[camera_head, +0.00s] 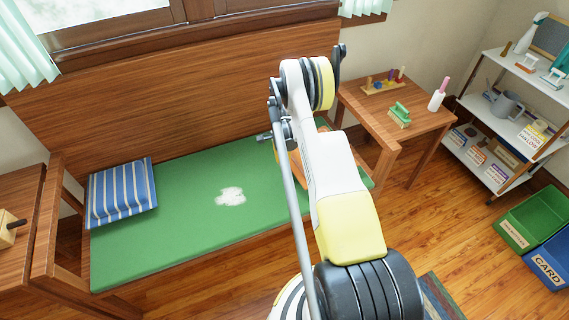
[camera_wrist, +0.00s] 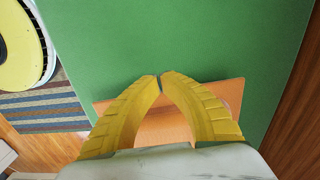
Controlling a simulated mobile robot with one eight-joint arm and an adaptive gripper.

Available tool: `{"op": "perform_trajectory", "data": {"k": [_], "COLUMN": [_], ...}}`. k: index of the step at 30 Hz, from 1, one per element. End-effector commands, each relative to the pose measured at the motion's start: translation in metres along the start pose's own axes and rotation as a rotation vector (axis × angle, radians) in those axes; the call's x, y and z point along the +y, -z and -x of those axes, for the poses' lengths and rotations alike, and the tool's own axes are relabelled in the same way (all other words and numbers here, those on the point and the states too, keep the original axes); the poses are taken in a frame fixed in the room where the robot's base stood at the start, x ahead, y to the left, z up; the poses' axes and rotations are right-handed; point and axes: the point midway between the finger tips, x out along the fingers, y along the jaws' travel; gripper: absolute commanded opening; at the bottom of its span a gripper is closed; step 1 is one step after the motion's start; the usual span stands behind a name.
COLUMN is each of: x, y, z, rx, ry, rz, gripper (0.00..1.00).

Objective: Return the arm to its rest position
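My gripper (camera_wrist: 160,78) shows in the wrist view with its two yellow ribbed fingers curved inward and their tips together. I see nothing held between the tips. A flat orange-brown board (camera_wrist: 165,127) shows behind the fingers, over the green bench cushion (camera_wrist: 200,35). I cannot tell whether the fingers touch it. In the head view my arm reaches over the right part of the green cushion (camera_head: 180,215) and hides most of my gripper. Part of the orange-brown board (camera_head: 291,165) shows beside the arm there.
A striped pillow (camera_head: 122,192) and a white patch (camera_head: 230,196) are on the cushion. A wooden side table (camera_head: 428,117) with toys, a white shelf (camera_head: 470,158), a green bin (camera_head: 530,218) and a blue bin (camera_head: 552,262) stand at right.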

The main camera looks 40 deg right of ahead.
Motion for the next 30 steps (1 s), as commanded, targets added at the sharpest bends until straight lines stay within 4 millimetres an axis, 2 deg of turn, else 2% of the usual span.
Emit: {"op": "perform_trajectory", "data": {"k": [1, 3, 9, 13, 23, 26, 29, 30], "x": [0.0, 0.0, 0.0, 0.0, -0.001, -0.005, -0.011, -0.012], "y": [0.001, 0.001, 0.001, 0.001, -0.001, -0.01, -0.03, -0.04], "z": [0.023, 0.04, 0.077, 0.088, 0.095, 0.119, 0.165, 0.188], "rx": [0.0, 0.0, 0.0, 0.0, 0.001, 0.006, 0.017, 0.024], "ry": [0.0, 0.0, 0.0, 0.0, 0.003, 0.018, 0.052, 0.07], "rz": [-0.002, -0.002, -0.002, -0.002, 0.007, 0.056, 0.16, 0.214], "gripper": [0.0, 0.0, 0.0, 0.0, 0.0, 0.0, 0.0, 0.0]}}
